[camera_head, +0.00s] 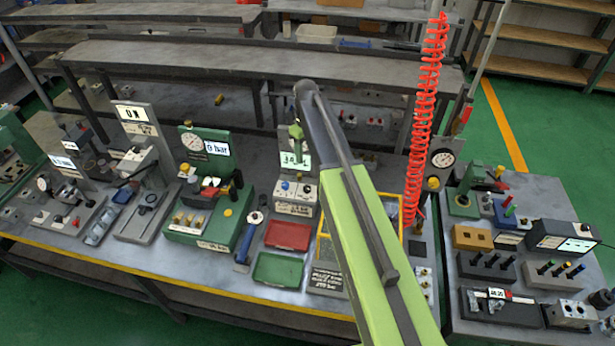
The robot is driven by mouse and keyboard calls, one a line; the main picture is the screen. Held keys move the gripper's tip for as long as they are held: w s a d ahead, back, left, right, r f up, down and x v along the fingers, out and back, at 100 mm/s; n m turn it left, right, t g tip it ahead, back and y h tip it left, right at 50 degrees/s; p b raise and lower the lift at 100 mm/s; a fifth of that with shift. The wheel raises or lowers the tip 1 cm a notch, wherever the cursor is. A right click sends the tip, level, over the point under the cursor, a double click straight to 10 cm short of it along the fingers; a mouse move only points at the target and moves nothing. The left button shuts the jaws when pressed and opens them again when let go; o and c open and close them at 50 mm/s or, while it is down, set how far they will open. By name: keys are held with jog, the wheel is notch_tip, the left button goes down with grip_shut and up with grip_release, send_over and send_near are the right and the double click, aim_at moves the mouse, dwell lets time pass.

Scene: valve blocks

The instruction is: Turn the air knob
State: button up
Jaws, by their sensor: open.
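A yellow knob (433,183) sits below a round white gauge (443,159), beside the red coiled hose (424,110), right of my arm. It looks like the air knob, but no label is readable there. A green fixture (212,215) at left centre has another gauge (193,142), a display reading about 0 bar (217,148) and small yellow knobs. My light green arm rises from the bottom edge through the middle, bending at a dark joint high up. My gripper cannot be made out; the arm hides part of the bench behind it.
A red tray (288,236) and a green tray (278,270) lie on the bench left of my arm. Several valve blocks and fixtures crowd the left side. A second table (460,325) at right holds blocks, pegs and meters. Green floor (535,95) is open behind it.

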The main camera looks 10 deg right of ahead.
aim_at(307, 187)
notch_tip(307, 187, down, 18)
jog(key=b, duration=1.7)
jog(key=shift+d+r, duration=0.1)
jog(key=shift+r, duration=0.1)
jog(key=shift+r, duration=0.1)
grip_shut()
